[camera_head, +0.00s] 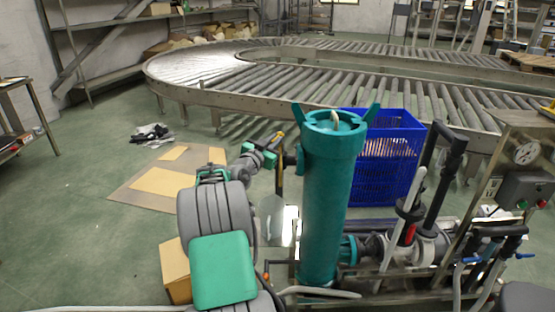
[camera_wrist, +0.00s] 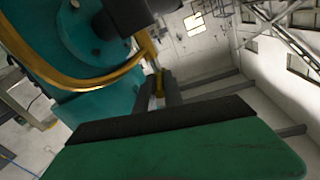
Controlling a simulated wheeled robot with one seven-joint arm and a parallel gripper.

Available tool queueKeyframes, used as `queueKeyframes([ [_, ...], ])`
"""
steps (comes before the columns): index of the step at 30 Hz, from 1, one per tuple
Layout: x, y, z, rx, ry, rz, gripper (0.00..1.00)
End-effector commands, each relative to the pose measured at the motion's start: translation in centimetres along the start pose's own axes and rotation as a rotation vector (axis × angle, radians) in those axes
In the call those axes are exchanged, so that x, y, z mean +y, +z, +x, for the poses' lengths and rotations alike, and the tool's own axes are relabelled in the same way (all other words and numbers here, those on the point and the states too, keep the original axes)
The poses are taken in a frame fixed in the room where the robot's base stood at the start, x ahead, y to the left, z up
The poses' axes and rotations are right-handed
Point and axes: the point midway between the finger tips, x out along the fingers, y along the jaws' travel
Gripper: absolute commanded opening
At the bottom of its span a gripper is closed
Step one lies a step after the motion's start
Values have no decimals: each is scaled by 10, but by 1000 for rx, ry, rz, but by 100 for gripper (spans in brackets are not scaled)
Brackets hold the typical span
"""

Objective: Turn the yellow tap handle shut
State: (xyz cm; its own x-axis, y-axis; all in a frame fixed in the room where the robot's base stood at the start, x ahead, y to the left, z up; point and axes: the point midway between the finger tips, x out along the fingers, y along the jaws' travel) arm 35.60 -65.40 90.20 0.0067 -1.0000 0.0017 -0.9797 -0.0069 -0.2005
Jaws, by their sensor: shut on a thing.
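The yellow tap handle (camera_head: 277,138) shows as a small yellow piece to the left of the tall teal cylinder (camera_head: 328,200). In the wrist view it is a curved yellow bar (camera_wrist: 85,84) in front of a teal body (camera_wrist: 97,35). My gripper (camera_head: 266,150) is at the handle, at the end of my grey and green arm, and is shut on it. A green finger with a black pad (camera_wrist: 165,120) fills the lower part of the wrist view. The exact contact between fingers and handle is mostly hidden.
A blue crate (camera_head: 388,160) stands behind the cylinder. Pipes and black valves (camera_head: 425,240) are to its right, beside a panel with a gauge (camera_head: 526,152). A roller conveyor (camera_head: 330,85) curves behind. Flat cardboard (camera_head: 165,183) lies on the open green floor at left.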

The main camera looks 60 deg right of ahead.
Motion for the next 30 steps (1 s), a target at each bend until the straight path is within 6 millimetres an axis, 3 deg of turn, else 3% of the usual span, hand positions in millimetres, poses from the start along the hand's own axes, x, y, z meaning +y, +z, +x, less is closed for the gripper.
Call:
queueKeyframes([
  [1,-4,14,0,9,35,3,0],
  [12,-14,4,3,54,290,-5,0],
  [30,-17,4,6,88,447,-6,0],
])
